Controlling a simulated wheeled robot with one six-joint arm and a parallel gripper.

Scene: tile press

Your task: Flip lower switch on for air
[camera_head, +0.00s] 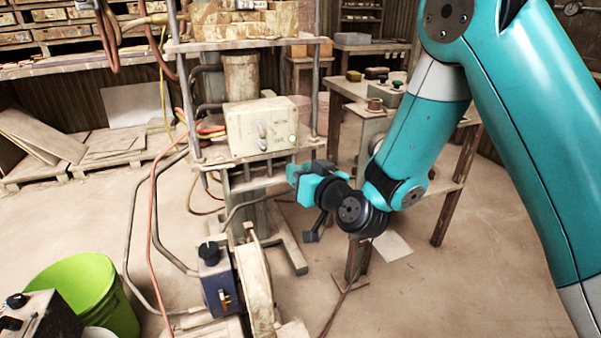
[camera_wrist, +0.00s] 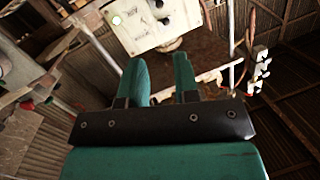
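A pale control box (camera_head: 245,128) is mounted on the press frame. In the head view its front carries small switches (camera_head: 262,130) one above the other and a round light at the right. In the wrist view the box (camera_wrist: 135,35) is at the top, with a lit green light (camera_wrist: 116,20) and two small switches (camera_wrist: 164,12) near the top edge; that view looks rolled over. I cannot tell the switches' positions. My gripper (camera_head: 296,174) is below and right of the box, apart from it. In the wrist view its two teal fingers (camera_wrist: 158,62) stand apart with nothing between them.
Press posts (camera_head: 317,95) flank the box, and hoses and cables (camera_head: 155,215) hang at its left. A side table (camera_head: 445,183) with buttons stands behind my arm. A blue box with a black knob (camera_head: 213,275) and a green bucket (camera_head: 85,290) are in the foreground.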

